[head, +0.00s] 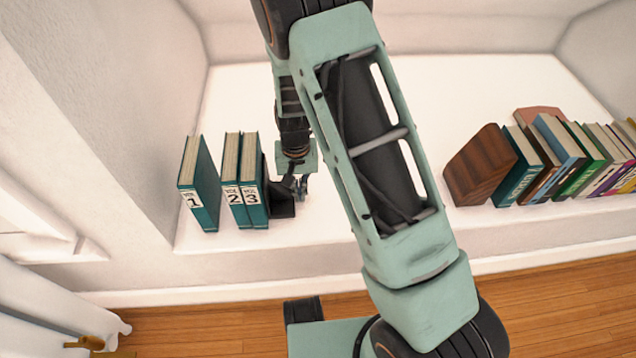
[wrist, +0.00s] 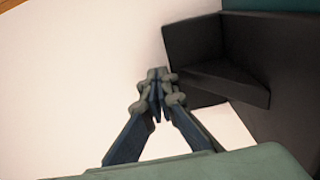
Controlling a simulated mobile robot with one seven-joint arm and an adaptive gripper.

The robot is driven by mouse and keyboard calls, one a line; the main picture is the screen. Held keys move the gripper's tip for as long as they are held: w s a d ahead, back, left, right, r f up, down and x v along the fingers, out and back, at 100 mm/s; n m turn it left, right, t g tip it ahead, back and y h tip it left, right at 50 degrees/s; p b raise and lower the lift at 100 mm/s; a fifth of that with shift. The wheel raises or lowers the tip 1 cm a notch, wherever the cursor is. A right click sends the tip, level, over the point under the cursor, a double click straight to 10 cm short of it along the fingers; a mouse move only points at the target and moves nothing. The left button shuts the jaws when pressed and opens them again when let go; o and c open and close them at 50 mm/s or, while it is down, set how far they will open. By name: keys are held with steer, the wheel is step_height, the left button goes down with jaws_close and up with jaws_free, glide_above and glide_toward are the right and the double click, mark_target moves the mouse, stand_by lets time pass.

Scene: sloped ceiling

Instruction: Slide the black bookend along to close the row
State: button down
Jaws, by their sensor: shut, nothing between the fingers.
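Three teal volumes stand upright on the white ledge at left in the head view. Volume 1 (head: 199,185) stands apart at the left, with a gap between it and volume 2 (head: 233,180). Volume 3 (head: 253,180) is beside volume 2. The black bookend (head: 282,203) stands at the right side of volume 3, partly hidden by my gripper. My gripper (head: 302,188) is shut and empty, just right of the bookend. In the wrist view, the fingertips (wrist: 158,75) are close to the black bookend (wrist: 240,70); whether they touch it I cannot tell.
A brown wooden bookend (head: 480,165) and a leaning row of several books (head: 570,155) stand at the right of the ledge. The white ledge (head: 240,90) is bare behind the volumes. A wall rises at the left. My arm hides the middle.

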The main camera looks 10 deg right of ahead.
steer(key=shift+a+p, duration=0.95)
steer(key=shift+a, duration=6.2)
steer(key=shift+d, duration=0.15)
steer(key=shift+d+r, duration=0.1)
steer(key=shift+d, duration=0.8)
step_height(320, 180, up, 10)
steer(key=p, duration=0.7)
steer(key=shift+d, duration=0.2)
